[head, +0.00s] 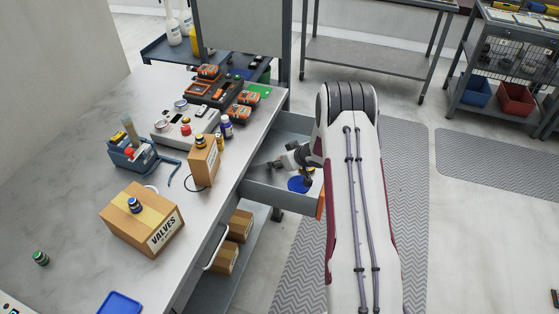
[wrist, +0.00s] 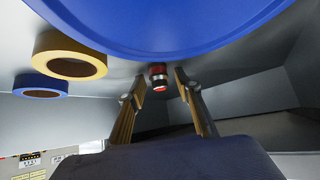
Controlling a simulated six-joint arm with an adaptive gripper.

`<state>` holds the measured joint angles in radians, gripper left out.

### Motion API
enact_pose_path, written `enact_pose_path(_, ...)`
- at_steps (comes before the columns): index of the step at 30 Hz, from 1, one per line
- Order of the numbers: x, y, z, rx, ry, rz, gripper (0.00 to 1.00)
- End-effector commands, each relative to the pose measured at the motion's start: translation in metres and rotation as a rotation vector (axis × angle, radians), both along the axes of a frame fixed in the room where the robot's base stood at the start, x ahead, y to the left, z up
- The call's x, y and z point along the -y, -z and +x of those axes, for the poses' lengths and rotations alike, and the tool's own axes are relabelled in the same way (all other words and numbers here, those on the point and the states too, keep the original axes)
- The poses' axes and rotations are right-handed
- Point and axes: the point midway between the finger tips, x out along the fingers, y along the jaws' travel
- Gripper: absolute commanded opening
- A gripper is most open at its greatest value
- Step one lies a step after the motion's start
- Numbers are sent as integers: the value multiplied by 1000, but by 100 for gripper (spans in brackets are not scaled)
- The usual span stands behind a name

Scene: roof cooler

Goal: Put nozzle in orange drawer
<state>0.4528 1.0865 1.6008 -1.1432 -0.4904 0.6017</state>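The orange drawer (head: 321,203) is pulled out from the bench, its orange front partly hidden by my arm. My gripper (head: 276,164) is inside the drawer space. In the wrist view my gripper (wrist: 160,78) is open, with its two fingers apart. A small red and black cylindrical part (wrist: 158,76) shows between the fingertips, with a gap on each side. It looks like the nozzle, but I cannot tell for sure, nor whether it touches the drawer floor.
A yellow tape roll (wrist: 70,54) and a blue one (wrist: 40,86) lie left. Drawer walls are near. A VALVES box (head: 142,219) stands on the bench.

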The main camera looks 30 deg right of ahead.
Motion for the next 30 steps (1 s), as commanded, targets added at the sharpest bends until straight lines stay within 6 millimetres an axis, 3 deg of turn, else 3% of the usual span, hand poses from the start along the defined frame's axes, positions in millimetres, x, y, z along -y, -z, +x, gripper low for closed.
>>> enact_pose_path(8,0,-4,0,1,-1,0,34)
enact_pose_path(16,3,-18,-14,0,1,-1,34)
enact_pose_path(25,8,-42,-36,1,1,0,34)
enact_pose_path(30,7,-64,-34,3,-1,-1,34)
